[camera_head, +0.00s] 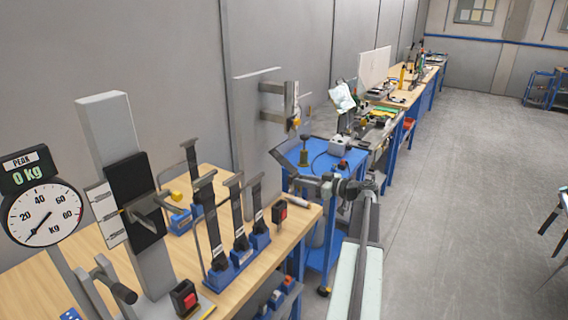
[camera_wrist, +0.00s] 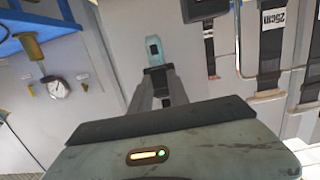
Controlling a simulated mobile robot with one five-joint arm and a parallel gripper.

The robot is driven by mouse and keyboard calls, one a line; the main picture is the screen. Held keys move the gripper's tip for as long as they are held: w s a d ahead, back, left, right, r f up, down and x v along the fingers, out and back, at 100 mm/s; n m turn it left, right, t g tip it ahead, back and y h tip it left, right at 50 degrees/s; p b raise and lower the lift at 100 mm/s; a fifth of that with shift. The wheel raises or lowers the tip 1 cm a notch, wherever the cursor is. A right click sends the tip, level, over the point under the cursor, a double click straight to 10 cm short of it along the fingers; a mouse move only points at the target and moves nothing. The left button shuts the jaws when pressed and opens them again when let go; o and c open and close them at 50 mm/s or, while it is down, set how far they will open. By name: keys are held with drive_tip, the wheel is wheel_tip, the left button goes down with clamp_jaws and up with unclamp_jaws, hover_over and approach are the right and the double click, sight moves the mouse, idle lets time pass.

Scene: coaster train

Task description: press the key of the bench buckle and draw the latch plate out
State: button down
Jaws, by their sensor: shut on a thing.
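My gripper (camera_wrist: 158,84) is shut on the latch plate (camera_wrist: 152,46). The plate's pale metal tongue, with a dark square hole, points away from the fingertips and is free of any buckle. In the head view my gripper (camera_head: 300,180) is in the air past the bench's right end, seen small. A black buckle with a red key (camera_head: 280,212) stands at the bench edge, below and left of my gripper and apart from it. Another black buckle with a red key (camera_head: 185,297) is at the near front. I cannot tell which is the bench buckle.
The wooden bench (camera_head: 40,290) carries a dial gauge (camera_head: 45,215), a grey post (camera_head: 110,130) and several upright straps on a blue base (camera_head: 238,262). A blue cart (camera_head: 340,160) stands behind my gripper.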

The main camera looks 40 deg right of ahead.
wheel_tip(320, 180, down, 9)
drive_tip(key=b, duration=0.8)
drive_tip(key=c, duration=1.7)
unclamp_jaws()
drive_tip(key=shift+f+b, duration=0.25)
drive_tip(key=shift+b, duration=0.05)
drive_tip(key=o, duration=0.5)
drive_tip(key=shift+r, duration=0.25)
drive_tip(key=shift+o, duration=0.2)
drive_tip(key=shift+p, duration=0.3)
drive_tip(key=v, duration=0.7)
drive_tip(key=shift+s+p, duration=0.4)
drive_tip(key=shift+p, duration=0.05)
